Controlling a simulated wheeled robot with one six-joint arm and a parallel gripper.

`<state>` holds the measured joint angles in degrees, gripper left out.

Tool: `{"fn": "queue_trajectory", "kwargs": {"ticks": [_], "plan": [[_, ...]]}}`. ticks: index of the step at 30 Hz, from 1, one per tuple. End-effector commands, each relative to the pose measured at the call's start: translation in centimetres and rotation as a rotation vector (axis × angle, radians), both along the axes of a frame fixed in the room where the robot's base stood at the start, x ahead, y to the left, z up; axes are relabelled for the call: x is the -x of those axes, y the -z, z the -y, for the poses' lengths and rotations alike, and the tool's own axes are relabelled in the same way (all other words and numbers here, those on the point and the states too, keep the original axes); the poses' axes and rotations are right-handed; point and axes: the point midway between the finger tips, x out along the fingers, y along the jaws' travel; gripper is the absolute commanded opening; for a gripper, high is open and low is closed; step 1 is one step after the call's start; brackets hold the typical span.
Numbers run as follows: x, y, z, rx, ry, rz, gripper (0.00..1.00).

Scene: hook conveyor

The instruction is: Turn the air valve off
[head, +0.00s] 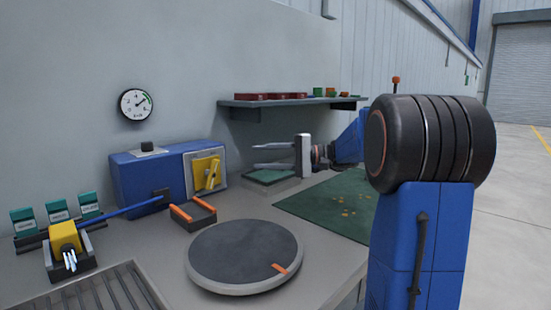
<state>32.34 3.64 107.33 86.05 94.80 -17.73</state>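A blue box (150,178) stands on the bench against the wall. Its grey front plate (189,165) carries a yellow handle (207,174), which looks like the air valve; the handle stands steeply, leaning slightly right at its top. I cannot read any on or off mark. A round gauge (136,104) hangs on the wall above, its needle pointing up and right. My gripper (256,156) is to the right of the yellow handle, apart from it. Its two fingers point left, spread with an empty gap between them.
A blue bar (122,208) runs from the box to a yellow block (64,237). A dark orange-edged tray (193,215), a round turntable (245,252) and a green-topped block (270,178) stand on the bench. A green mat (322,207) lies right. A shelf (290,103) holds small parts above.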

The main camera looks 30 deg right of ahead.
Motion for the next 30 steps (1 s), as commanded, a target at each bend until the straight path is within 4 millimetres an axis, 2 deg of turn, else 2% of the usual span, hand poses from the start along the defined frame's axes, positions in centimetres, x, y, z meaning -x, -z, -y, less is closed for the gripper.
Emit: {"fn": "queue_trajectory", "kwargs": {"ticks": [18,30], "plan": [[1.5,0.0,3.0,0.000,0.000,0.000,0.36],[1.6,0.0,3.2,0.000,0.000,0.000,0.36]]}}
